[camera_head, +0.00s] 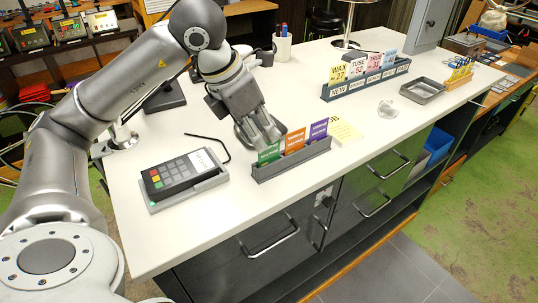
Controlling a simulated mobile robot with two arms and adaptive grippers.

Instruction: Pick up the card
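A green card (268,154), an orange card (295,141) and a purple card (318,130) stand upright in a small grey rack (292,162) on the white counter. My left gripper (262,142) points down just behind and above the green card, at the left end of the rack. Its fingertips are partly hidden by the green card, so I cannot tell whether they touch it or how far apart they are. My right gripper is not in view.
A card terminal (179,174) sits in a grey tray left of the rack. Behind are a longer rack (366,82) of cards, a glass dish (388,109) and a metal tray (423,91). The counter's front is clear.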

